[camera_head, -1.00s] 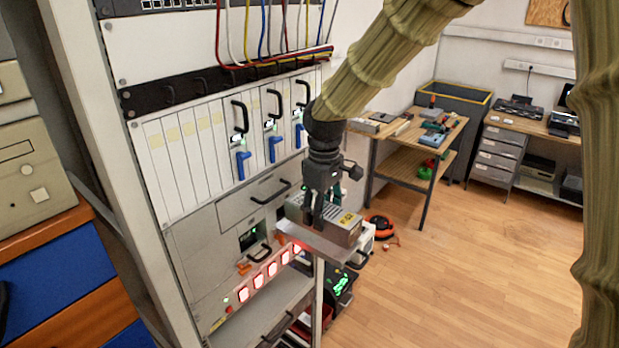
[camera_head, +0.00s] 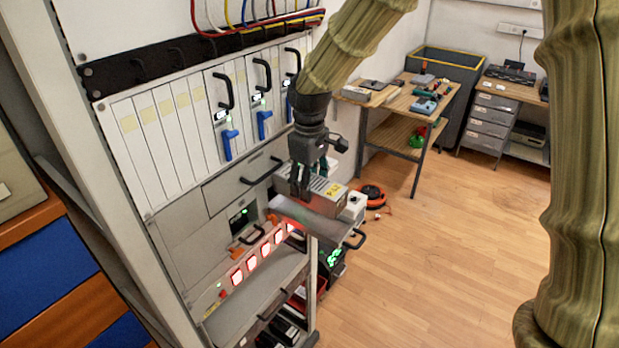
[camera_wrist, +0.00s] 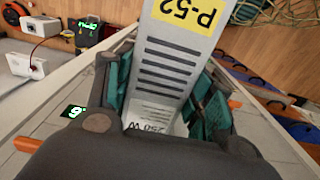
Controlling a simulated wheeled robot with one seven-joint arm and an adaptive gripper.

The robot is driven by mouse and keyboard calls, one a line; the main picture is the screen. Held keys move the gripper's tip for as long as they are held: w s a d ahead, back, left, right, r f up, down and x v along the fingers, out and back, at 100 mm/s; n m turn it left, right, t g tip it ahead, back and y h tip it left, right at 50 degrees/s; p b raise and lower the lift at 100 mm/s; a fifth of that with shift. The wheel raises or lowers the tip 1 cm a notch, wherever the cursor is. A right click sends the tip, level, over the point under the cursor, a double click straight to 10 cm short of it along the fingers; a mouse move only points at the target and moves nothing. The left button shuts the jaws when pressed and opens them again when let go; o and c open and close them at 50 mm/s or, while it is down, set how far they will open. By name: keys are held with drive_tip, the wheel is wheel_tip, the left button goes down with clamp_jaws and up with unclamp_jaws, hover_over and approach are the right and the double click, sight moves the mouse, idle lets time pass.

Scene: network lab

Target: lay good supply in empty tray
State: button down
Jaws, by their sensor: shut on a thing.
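My gripper (camera_head: 306,192) is shut on a grey power supply (camera_head: 328,191), a long slotted box with a yellow label. In the wrist view the supply (camera_wrist: 172,75) sits between the teal finger pads, its label reading P-52 and its end marked 250 W. In the head view it is above a flat light-grey surface (camera_head: 312,222) in front of the rack; I cannot tell whether it touches that surface. The gripper hides part of the supply. I cannot clearly make out an empty tray.
The rack (camera_head: 190,195) stands at left with blue levers, black handles and a row of red-lit units (camera_head: 258,258). An equipment cart (camera_head: 255,312) is below. A wooden workbench (camera_head: 415,100) stands behind. The floor (camera_head: 440,240) at right is clear.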

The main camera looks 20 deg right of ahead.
drive_tip(key=shift+s+a+f, duration=0.1)
drive_tip(key=shift+s+f, duration=0.2)
drive_tip(key=shift+w+f, duration=0.25)
drive_tip(key=shift+f, duration=0.55)
drive_tip(key=shift+s+f, duration=0.2)
drive_tip(key=shift+f, duration=0.35)
drive_tip(key=shift+w+f+b, duration=0.1)
drive_tip(key=shift+f+b, duration=0.4)
drive_tip(key=shift+f, duration=0.75)
drive_tip(key=shift+f, duration=0.1)
drive_tip(key=c, duration=0.5)
unclamp_jaws()
